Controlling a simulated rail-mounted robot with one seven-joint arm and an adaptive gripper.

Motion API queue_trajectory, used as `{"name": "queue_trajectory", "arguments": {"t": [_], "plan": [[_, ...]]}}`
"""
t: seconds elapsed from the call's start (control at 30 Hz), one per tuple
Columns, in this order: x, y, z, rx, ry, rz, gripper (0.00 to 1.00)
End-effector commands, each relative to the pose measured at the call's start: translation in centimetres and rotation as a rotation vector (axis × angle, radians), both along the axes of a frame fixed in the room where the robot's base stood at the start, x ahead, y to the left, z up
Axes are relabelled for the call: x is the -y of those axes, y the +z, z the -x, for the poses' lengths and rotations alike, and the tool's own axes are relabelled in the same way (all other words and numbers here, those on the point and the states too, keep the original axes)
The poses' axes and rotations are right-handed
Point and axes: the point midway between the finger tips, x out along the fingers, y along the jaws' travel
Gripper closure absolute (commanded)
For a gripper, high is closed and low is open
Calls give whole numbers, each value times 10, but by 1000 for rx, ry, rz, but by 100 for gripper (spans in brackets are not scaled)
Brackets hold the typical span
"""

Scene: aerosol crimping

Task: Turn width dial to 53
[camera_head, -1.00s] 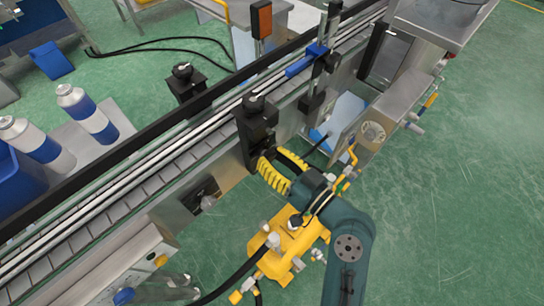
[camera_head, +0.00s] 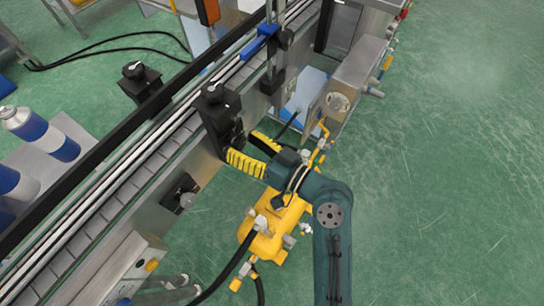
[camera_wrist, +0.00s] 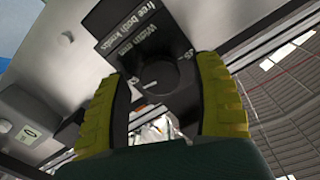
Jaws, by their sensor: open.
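The width dial is a dark round knob (camera_wrist: 160,78) in the wrist view, on a black block printed "Width mm" and "free both knobs" (camera_wrist: 148,30). In the head view this black block (camera_head: 218,110) stands on the near side of the conveyor, with another black knob (camera_head: 212,92) on top. My gripper (camera_head: 241,146) is in front of the block's near face. Its yellow ribbed fingers are apart, one on each side of the dial in the wrist view (camera_wrist: 163,72). I cannot tell whether they touch it. The dial's reading is not legible.
The conveyor (camera_head: 125,185) runs diagonally behind the block. A second black knob block (camera_head: 140,80) stands on its far side. A yellow machine part (camera_head: 268,235) with hoses is below my arm. A steel box (camera_head: 345,90) stands at right. The green floor is clear farther right.

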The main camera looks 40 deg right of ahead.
Motion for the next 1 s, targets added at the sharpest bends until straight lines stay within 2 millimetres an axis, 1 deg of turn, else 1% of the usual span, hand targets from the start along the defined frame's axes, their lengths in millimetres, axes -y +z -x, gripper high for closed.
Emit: {"name": "queue_trajectory", "arguments": {"t": [0.07, 0.17, 0.3, 0.4, 0.5, 0.63, 1.0], "plan": [[5, 0, 10, 0, -4, -1, 34], [12, -1, 31, -2, -7, -3, 34], [24, -1, 66, -1, -9, -2, 34], [31, -1, 87, -1, -9, -2, 34], [36, -1, 102, -2, -5, -2, 34], [37, 0, 110, -1, -2, 0, 34], [37, 0, 110, 0, 0, -1, 34]]}}
